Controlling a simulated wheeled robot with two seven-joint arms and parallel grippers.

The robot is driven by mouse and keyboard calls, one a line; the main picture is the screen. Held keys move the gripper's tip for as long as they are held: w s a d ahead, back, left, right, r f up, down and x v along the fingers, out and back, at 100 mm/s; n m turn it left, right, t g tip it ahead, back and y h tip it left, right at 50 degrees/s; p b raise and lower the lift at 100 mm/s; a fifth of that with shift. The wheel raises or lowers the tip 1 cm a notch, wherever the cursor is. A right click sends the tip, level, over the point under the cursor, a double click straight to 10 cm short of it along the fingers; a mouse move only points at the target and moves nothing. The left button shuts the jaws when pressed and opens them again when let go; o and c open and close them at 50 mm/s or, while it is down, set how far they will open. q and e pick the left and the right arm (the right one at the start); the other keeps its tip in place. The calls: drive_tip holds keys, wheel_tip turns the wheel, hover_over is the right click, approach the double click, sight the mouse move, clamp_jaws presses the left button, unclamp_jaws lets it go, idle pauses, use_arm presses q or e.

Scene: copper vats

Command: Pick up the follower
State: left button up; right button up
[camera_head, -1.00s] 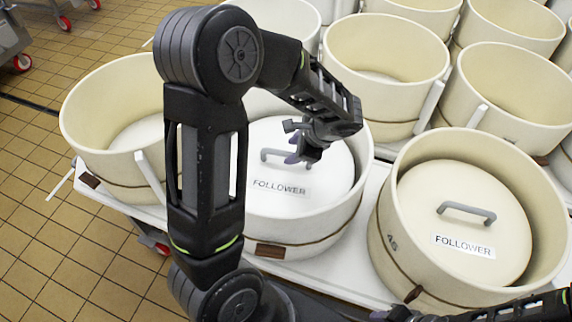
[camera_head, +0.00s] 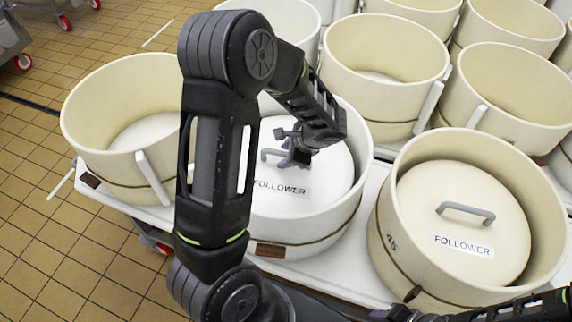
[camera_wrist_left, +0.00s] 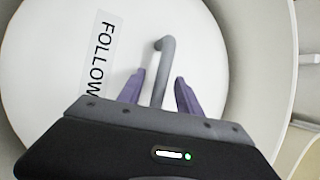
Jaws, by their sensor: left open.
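A white round follower lid (camera_head: 325,178) with a grey bar handle (camera_head: 265,154) and a FOLLOWER label lies inside a cream vat left of centre. My left gripper (camera_head: 284,157) is open right at that handle. In the left wrist view the purple fingers (camera_wrist_left: 159,82) stand apart, one on each side of the handle (camera_wrist_left: 167,58), with gaps visible. The gripper covers the handle's near end. A second follower (camera_head: 470,205) with its own handle sits in the vat to the right. My right gripper is mostly cut off at the bottom edge.
An empty cream vat (camera_head: 90,125) stands left, partly behind my left arm. More empty vats (camera_head: 385,60) crowd the back. The vats stand on a white platform (camera_head: 375,180). The vat's wall (camera_wrist_left: 245,50) is close around the follower. Tiled floor is free at left.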

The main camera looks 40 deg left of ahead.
use_arm(q)
drive_tip(key=shift+c, duration=0.4)
clamp_jaws()
idle(0.4)
drive_tip(key=shift+r, duration=0.1)
idle(0.5)
